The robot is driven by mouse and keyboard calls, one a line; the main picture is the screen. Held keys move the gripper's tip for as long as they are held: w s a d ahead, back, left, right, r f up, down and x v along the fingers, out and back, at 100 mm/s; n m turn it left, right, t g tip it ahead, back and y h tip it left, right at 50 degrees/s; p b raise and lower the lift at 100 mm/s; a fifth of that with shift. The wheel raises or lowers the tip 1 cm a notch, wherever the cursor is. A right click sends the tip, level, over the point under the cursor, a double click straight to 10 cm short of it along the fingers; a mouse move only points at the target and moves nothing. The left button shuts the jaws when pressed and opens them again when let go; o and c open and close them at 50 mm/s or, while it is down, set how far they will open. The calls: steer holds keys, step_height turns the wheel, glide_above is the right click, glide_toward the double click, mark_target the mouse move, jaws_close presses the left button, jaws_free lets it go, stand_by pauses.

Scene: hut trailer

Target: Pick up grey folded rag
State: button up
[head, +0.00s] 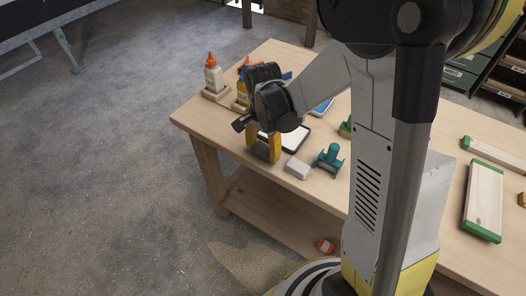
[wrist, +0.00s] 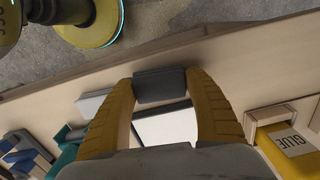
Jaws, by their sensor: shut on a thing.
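The grey folded rag (wrist: 160,84) is a small dark grey bundle between the two yellow fingers of my gripper (wrist: 161,92) in the wrist view. The fingers press on its left and right ends. In the head view, my gripper (head: 264,149) points down near the front edge of the workbench, with the dark rag (head: 261,151) showing between the yellow fingers. I cannot tell for sure whether the rag still touches the bench top.
The wooden workbench (head: 205,123) holds a glue bottle (head: 212,76) at its left end. A white block (head: 297,168), a teal tool (head: 329,158) and a black-framed white panel (head: 296,138) are close to my gripper. Green-ended boards (head: 484,203) lie at right.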

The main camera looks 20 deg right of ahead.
mark_target(267, 149)
steer(key=r, duration=0.1)
steer(key=r+p, duration=0.1)
steer(key=d+r, duration=0.1)
steer(key=shift+s+r, duration=0.15)
steer(key=shift+s, duration=0.15)
steer(key=s+d+r+p, duration=0.3)
steer(key=s+d+r, duration=0.1)
steer(key=d, duration=0.5)
steer(key=shift+s+d+r, duration=0.25)
steer(key=shift+s+r, duration=0.05)
steer(key=shift+r, duration=0.6)
steer(key=o, duration=0.5)
steer(key=c, duration=0.5)
